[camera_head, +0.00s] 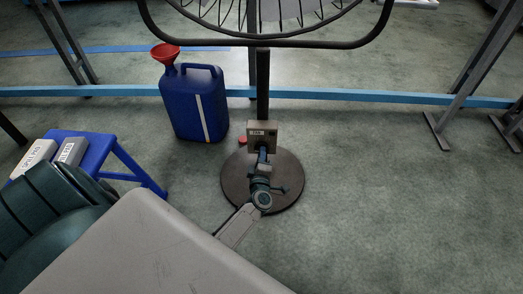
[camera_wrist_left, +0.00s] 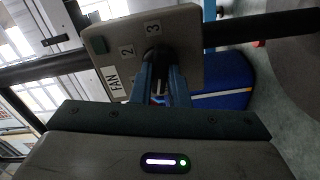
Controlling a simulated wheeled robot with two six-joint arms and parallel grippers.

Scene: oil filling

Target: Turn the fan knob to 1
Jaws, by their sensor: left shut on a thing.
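The fan's control box (camera_head: 261,131) is a small beige-grey box on the fan's pole (camera_head: 262,85). In the left wrist view the box (camera_wrist_left: 185,40) carries a FAN label (camera_wrist_left: 112,80) and the numbers 2 (camera_wrist_left: 127,51) and 3 (camera_wrist_left: 152,28); no 1 is readable. My left gripper (camera_head: 262,156) reaches the front of the box. In the left wrist view its blue fingers (camera_wrist_left: 160,88) are shut on the knob (camera_wrist_left: 158,87). The fingers hide most of the knob, so its setting cannot be read. My right gripper is not in view.
The fan's round dark base (camera_head: 287,183) is on the floor below the box. A blue jug (camera_head: 190,105) with a red funnel (camera_head: 165,54) stands to its left. A blue stool (camera_head: 130,160) holding two small boxes is further left.

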